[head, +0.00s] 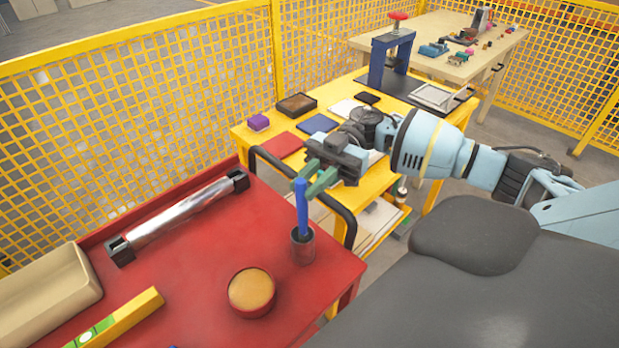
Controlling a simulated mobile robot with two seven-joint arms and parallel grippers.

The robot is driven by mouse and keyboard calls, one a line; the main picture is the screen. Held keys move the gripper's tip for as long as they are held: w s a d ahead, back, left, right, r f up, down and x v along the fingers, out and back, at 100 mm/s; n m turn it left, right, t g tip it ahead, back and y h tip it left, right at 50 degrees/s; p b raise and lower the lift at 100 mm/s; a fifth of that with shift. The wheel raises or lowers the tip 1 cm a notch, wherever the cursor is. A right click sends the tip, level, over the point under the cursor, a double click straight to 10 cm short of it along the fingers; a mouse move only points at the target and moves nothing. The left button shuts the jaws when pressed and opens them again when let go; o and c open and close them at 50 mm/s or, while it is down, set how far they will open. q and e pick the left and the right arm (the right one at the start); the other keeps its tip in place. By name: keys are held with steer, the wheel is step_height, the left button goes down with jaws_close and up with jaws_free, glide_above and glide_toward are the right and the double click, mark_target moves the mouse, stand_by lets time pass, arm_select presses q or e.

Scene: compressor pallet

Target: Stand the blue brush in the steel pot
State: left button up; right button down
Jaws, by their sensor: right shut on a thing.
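The blue brush (301,207) is upright, with its lower end inside the steel pot (303,248). The pot stands near the right edge of the red table top. My right gripper (308,184) is shut on the upper part of the brush, above the pot's rim. Whether the brush touches the pot's bottom is hidden by the pot wall. My left gripper is not in view.
A red round tin (251,291) with a tan top stands just left of the pot. A yellow table (245,134) stands behind.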

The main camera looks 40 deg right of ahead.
steer(key=c, duration=1.2)
jaws_free()
steer(key=shift+c, duration=0.2)
steer(key=shift+d, duration=0.1)
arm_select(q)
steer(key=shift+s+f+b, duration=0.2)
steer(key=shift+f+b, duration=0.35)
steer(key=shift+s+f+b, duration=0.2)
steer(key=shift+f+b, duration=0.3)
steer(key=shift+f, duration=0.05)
arm_select(e)
steer(key=v, duration=0.7)
steer(key=shift+d, duration=0.35)
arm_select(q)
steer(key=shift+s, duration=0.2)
arm_select(e)
steer(key=shift+f, duration=0.1)
